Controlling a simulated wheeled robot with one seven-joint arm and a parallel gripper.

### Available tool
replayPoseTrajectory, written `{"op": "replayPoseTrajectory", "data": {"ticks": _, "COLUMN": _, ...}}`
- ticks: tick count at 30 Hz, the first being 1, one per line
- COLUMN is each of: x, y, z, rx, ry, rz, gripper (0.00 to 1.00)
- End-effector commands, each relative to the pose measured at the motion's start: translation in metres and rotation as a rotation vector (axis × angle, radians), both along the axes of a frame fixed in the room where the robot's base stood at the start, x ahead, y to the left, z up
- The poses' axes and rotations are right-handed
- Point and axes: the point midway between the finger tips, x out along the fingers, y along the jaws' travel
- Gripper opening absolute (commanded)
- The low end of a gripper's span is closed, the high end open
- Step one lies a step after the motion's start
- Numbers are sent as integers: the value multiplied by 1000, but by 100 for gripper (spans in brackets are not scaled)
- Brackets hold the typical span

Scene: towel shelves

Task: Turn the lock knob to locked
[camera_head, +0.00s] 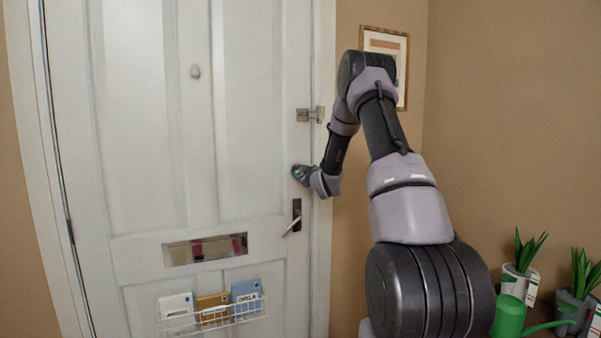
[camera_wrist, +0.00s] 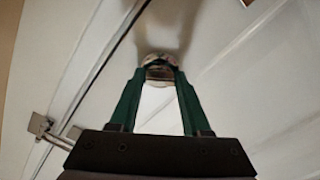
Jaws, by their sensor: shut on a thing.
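A white door (camera_head: 140,120) fills the left of the head view. My gripper (camera_head: 300,174) is at the door's right side, above the lever handle (camera_head: 294,218). In the wrist view my gripper (camera_wrist: 158,70) has its two green fingers closed on a small metallic knob (camera_wrist: 160,70) on the door face. Only part of the knob shows between the fingertips, and its turn angle cannot be told. In the head view the gripper hides the knob.
A metal latch (camera_head: 310,115) sits above my gripper on the door's edge. A mail slot (camera_head: 205,249) and a wire rack (camera_head: 212,318) with boxes are lower on the door. Potted plants (camera_head: 522,270) and a green watering can (camera_head: 508,316) stand at lower right.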

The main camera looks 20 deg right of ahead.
Motion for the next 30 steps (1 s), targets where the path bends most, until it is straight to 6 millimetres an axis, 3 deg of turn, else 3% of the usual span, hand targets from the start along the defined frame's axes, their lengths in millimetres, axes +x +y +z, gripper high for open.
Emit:
{"op": "replayPoseTrajectory", "data": {"ticks": 15, "x": 1, "y": -2, "z": 4, "rx": 448, "ry": 11, "rz": -1, "gripper": 0}}
{"op": "replayPoseTrajectory", "data": {"ticks": 30, "x": 1, "y": -1, "z": 4, "rx": 636, "ry": 18, "rz": 0, "gripper": 0}}
